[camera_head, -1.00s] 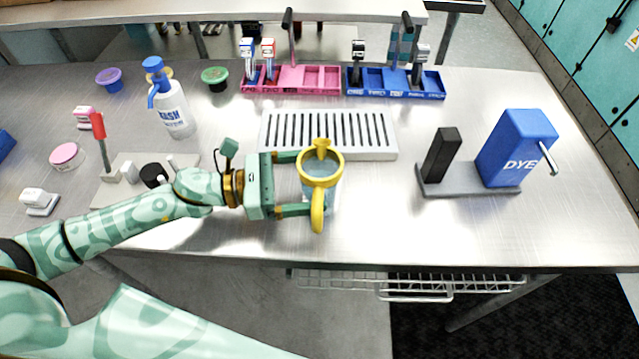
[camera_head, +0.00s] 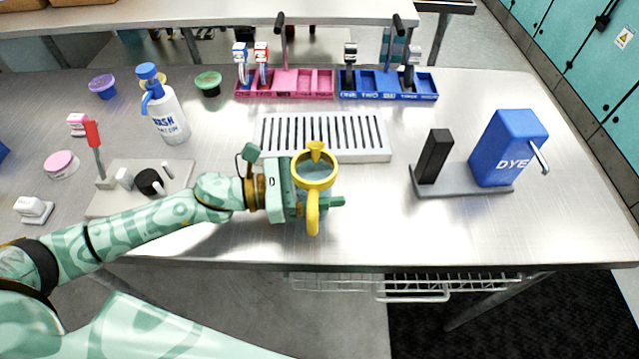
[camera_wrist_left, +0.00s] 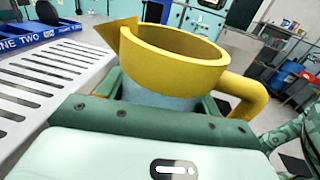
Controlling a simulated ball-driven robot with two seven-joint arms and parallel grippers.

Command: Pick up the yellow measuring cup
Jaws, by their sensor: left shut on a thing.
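The yellow measuring cup (camera_head: 313,184) has a yellow rim, spout and handle and a clear bluish body. In the head view it is upright at the front middle of the steel table, spout toward the back and handle toward the front. My left gripper (camera_head: 318,196) is shut on the cup's body from the left, below the rim. In the left wrist view the cup (camera_wrist_left: 180,50) fills the space between the green fingers (camera_wrist_left: 165,105). The cup's base is hidden, so I cannot tell whether it touches the table. My right gripper is not in view.
A slotted drain tray (camera_head: 375,152) lies just behind the cup. A blue DYE dispenser (camera_head: 510,150) stands on the right, a wash bottle (camera_head: 168,118) on the left. Pink (camera_head: 290,96) and blue (camera_head: 385,97) module racks stand at the back. The front right of the table (camera_head: 400,225) is clear.

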